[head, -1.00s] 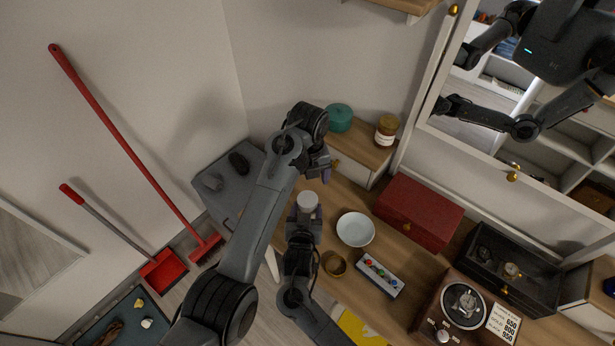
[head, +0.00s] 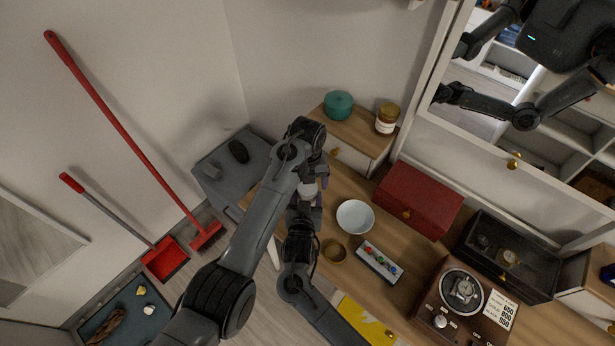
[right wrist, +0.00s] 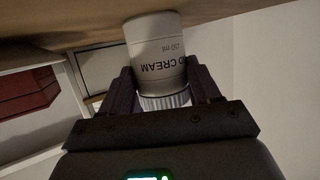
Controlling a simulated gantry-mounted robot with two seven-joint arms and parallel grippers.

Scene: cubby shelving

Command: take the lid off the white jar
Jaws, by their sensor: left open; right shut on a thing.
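The white jar (head: 308,190) is partly hidden between my two grippers at the left end of the wooden top in the head view. In the right wrist view, which looks upside down, the jar (right wrist: 158,45) has "CREAM" and "150 ml" printed on it, with its ribbed lid (right wrist: 167,100) lower in the picture. My right gripper (right wrist: 163,88) is shut on the jar, one finger on each side. In the head view my right gripper (head: 304,207) is just below the jar. My left gripper (head: 316,172) is open, close above the jar; whether it touches the lid is hidden.
A white bowl (head: 355,216), a brass ring-shaped object (head: 335,252) and a button box (head: 379,262) lie right of the grippers. A red box (head: 418,199) stands behind. A teal pot (head: 339,105) and an amber jar (head: 387,118) sit on a raised unit.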

